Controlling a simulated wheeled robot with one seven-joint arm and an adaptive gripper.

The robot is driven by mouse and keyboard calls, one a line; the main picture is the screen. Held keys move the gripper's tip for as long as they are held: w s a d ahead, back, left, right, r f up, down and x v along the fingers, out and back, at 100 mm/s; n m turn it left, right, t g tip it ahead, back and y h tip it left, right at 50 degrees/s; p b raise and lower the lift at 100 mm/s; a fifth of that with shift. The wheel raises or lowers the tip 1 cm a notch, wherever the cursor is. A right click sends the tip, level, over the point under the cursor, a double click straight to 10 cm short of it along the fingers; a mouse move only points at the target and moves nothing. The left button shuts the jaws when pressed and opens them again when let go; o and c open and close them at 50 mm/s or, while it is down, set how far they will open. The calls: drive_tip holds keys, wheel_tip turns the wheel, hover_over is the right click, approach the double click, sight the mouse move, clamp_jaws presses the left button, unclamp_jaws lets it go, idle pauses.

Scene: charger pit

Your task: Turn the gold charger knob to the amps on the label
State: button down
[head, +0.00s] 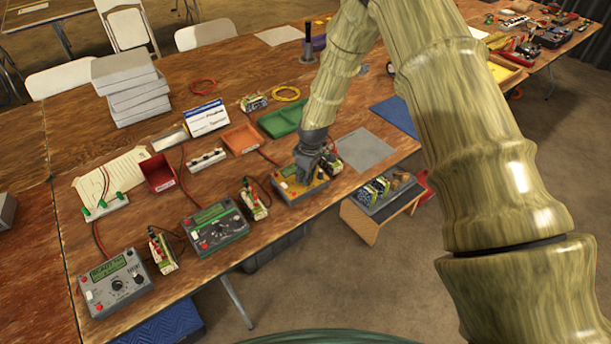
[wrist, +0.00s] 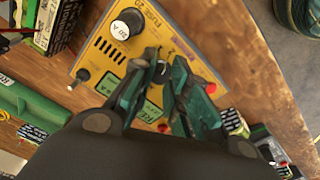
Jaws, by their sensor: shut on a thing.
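The gold charger (head: 290,193) sits near the front edge of the wooden table in the head view, and its yellow face (wrist: 190,20) fills the upper middle of the wrist view. My gripper (wrist: 161,68) is over the face with its fingers shut on the small dark knob (wrist: 160,73). The fingers hide most of the knob and part of the green screen (wrist: 152,112). My gripper also shows in the head view (head: 307,172). The knob's setting is not readable.
A grey charger (head: 115,287) and a dark charger (head: 215,228) stand left along the front edge. Small battery packs (head: 254,200) stand between. A grey mat (head: 364,149) lies right.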

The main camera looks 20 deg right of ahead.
drive_tip(key=c, duration=1.3)
unclamp_jaws()
drive_tip(key=shift+r, duration=0.15)
drive_tip(key=r, duration=0.4)
drive_tip(key=s+r, duration=0.1)
drive_tip(key=r, duration=0.2)
drive_tip(key=s+r, duration=0.1)
drive_tip(key=r, duration=0.3)
drive_tip(key=shift+d+r, duration=0.3)
